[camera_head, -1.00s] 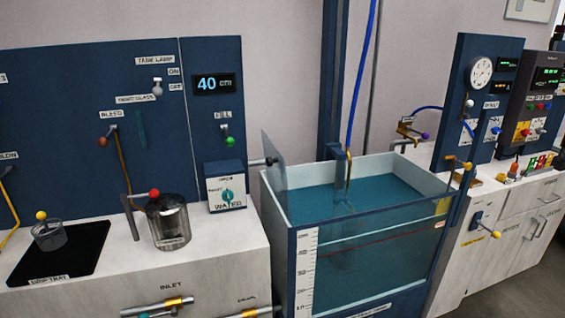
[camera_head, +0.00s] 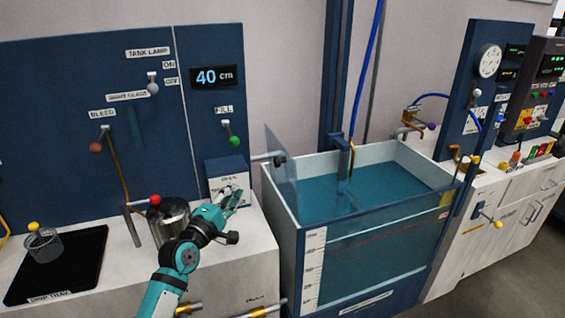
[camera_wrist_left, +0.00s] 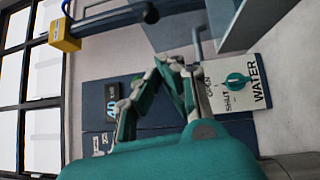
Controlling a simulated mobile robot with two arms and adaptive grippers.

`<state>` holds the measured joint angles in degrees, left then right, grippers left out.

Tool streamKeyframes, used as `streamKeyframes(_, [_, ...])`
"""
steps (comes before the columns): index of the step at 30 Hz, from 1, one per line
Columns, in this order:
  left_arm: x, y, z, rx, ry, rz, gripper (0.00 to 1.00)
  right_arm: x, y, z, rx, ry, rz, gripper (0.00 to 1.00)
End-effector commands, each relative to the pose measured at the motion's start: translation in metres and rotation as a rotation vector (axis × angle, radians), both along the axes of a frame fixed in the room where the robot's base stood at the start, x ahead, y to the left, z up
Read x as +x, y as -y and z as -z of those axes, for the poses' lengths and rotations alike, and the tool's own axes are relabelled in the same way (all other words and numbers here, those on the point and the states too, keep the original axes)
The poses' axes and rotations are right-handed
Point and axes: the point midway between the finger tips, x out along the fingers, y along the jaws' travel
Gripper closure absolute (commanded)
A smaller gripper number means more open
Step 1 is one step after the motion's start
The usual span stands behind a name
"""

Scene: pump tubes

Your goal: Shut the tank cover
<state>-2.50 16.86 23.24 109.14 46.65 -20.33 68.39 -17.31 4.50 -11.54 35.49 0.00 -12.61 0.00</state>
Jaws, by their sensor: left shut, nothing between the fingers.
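The tank cover (camera_head: 284,172) is a clear panel standing upright along the left edge of the tank (camera_head: 301,245). A short rod with a dark knob (camera_head: 280,161) sticks out from the cover. The tank is open on top and holds blue-green water. My left gripper (camera_head: 234,192) comes in from the lower left, to the left of the cover and apart from it. It is shut and empty, and it partly hides the water box. Its fingers also show in the left wrist view (camera_wrist_left: 172,66). My right gripper is not in view.
The water box (camera_head: 226,172) stands behind my left gripper; its teal dial (camera_wrist_left: 236,82) shows in the left wrist view. A metal cup (camera_head: 167,215) and a red-knobbed lever (camera_head: 155,200) are close to my left arm. A blue hose (camera_head: 367,65) hangs into the tank.

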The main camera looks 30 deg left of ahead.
Motion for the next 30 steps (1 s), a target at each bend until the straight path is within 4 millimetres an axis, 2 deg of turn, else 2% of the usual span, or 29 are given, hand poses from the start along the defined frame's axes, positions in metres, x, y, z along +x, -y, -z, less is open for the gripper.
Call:
streamKeyframes(5, [0.015, -0.003, -0.007, -0.011, 0.010, 0.000, 1.00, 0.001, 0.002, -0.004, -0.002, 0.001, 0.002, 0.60])
streamKeyframes(18, [0.104, -0.012, -0.015, -0.006, 0.008, -0.001, 1.00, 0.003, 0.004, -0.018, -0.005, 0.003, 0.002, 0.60])
streamKeyframes(22, [0.118, 0.003, -0.018, -0.008, 0.007, 0.000, 1.00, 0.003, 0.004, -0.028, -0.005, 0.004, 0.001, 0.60])
streamKeyframes(30, [0.129, 0.012, -0.016, -0.006, 0.007, 0.000, 1.00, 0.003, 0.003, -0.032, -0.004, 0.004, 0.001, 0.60])
